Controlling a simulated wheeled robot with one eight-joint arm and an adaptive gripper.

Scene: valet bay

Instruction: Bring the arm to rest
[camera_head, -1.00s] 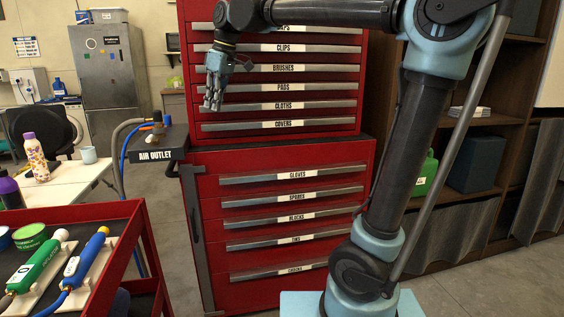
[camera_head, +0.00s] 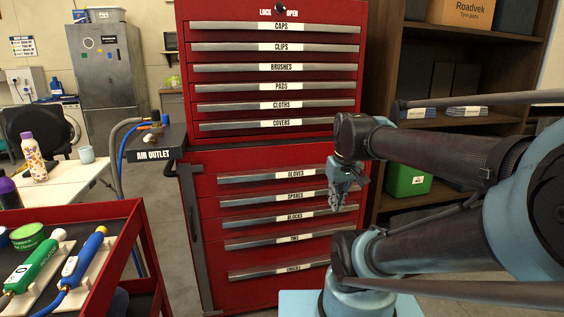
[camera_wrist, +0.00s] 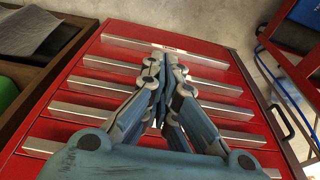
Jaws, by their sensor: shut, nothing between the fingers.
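My gripper (camera_head: 338,196) hangs from my folded arm in the head view, fingers pointing down. It is in front of the lower drawers of the red tool cabinet (camera_head: 205,220), near the right ends of the SPARES and BLOCKS handles. Its fingers are together and empty. In the wrist view my gripper (camera_wrist: 172,72) also shows closed, with the red drawer fronts (camera_wrist: 90,78) and their metal handles beyond it. I cannot tell the exact gap between fingers and drawers.
A red cart (camera_head: 120,230) with green and blue tools stands at the left front. An air outlet shelf (camera_head: 155,155) juts from the cabinet's left side. A dark shelf unit (camera_head: 450,130) with a green container (camera_head: 408,180) stands at right. Grey floor is free left of the cabinet.

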